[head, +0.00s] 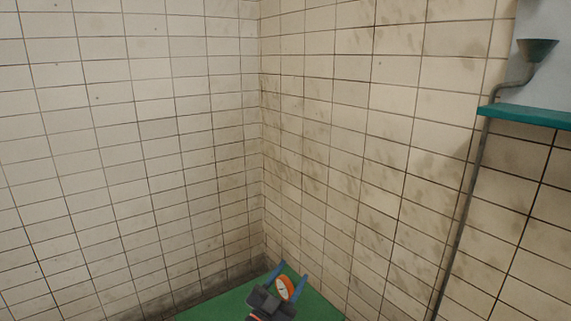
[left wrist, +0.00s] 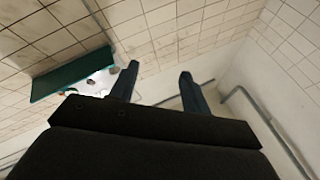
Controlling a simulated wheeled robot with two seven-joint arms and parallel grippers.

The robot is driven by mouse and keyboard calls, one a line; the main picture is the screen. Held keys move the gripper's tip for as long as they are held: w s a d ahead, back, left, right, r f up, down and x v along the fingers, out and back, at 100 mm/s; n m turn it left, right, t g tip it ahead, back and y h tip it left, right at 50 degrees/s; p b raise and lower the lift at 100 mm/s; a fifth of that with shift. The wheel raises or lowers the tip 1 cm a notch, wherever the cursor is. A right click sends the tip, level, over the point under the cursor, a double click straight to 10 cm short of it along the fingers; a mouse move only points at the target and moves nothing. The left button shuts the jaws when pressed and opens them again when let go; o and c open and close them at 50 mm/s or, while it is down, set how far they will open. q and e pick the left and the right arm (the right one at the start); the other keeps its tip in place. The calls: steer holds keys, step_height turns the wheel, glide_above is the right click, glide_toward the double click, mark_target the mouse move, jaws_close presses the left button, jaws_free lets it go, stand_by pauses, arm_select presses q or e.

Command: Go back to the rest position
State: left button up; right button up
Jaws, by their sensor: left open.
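My left gripper (head: 294,270) shows at the bottom of the head view, its two blue fingers apart. In the left wrist view the same gripper (left wrist: 158,70) is open, with nothing between its fingers. A round dial with an orange rim and pale face (head: 284,288) shows between the fingers in the head view. I cannot tell whether it touches the gripper or lies beyond it; it does not show in the left wrist view. My right gripper is in neither view.
A green surface (head: 215,307) lies under the gripper by the tiled wall corner. A teal shelf (head: 530,116) and a thin pipe (head: 466,215) run along the right wall, with a dark funnel (head: 536,49) above. The left wrist view shows a teal shelf (left wrist: 72,74) and grey pipes (left wrist: 267,123).

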arm_select(q)
steer(key=s+a+f+n+g+y, duration=0.2)
steer(key=s+a+f+n+y, duration=0.25)
steer(key=a+f+y, duration=0.35)
steer(key=s+a+f+n+g+y, duration=0.25)
steer(key=a+f+n+y, duration=0.35)
steer(key=a+f, duration=0.3)
steer(key=s+a+f+g, duration=0.3)
steer(key=s+f+g, duration=0.25)
steer(key=s, duration=0.75)
steer(key=s+a+f+g, duration=0.2)
steer(key=s+f+g, duration=0.4)
steer(key=s, duration=0.6)
steer(key=s+d+f+x, duration=0.1)
steer(key=s+x, duration=0.2)
steer(key=x, duration=1.9)
steer(key=s+f, duration=0.4)
steer(key=f, duration=0.8)
steer(key=s+d+f, duration=0.1)
steer(key=s+f, duration=0.2)
steer(key=f, duration=0.9)
steer(key=shift+s+m+g+h, duration=0.3)
steer(key=shift+s+m+g, duration=0.05)
steer(key=shift+g, duration=0.05)
